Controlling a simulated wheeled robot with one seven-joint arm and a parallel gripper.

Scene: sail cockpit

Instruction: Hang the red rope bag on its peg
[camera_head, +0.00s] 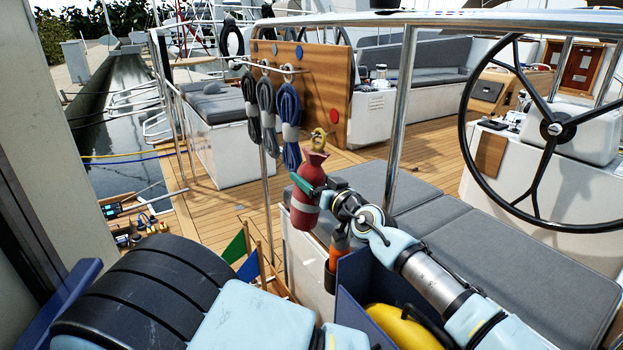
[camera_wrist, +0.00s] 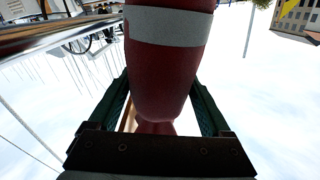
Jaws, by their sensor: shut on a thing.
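The red rope bag (camera_head: 309,172) has a pale band and a brass-coloured ring (camera_head: 319,138) at its top. My gripper (camera_head: 311,190) is shut on the bag and holds it upright in the air. In the wrist view the bag (camera_wrist: 158,75) is between the two green fingers (camera_wrist: 160,105). The wooden board (camera_head: 318,70) stands beyond the bag, up and right of the ring in the picture. A red disc (camera_head: 334,118) marks its lower right part. I cannot make out a peg at the red disc.
Dark (camera_head: 251,105), grey (camera_head: 267,115) and blue (camera_head: 289,125) rope bundles hang at the board's left. A metal post (camera_head: 401,110) and rail stand right of the bag. Grey cushions (camera_head: 500,245) and a steering wheel (camera_head: 556,128) are further right. The deck (camera_head: 235,205) left is open.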

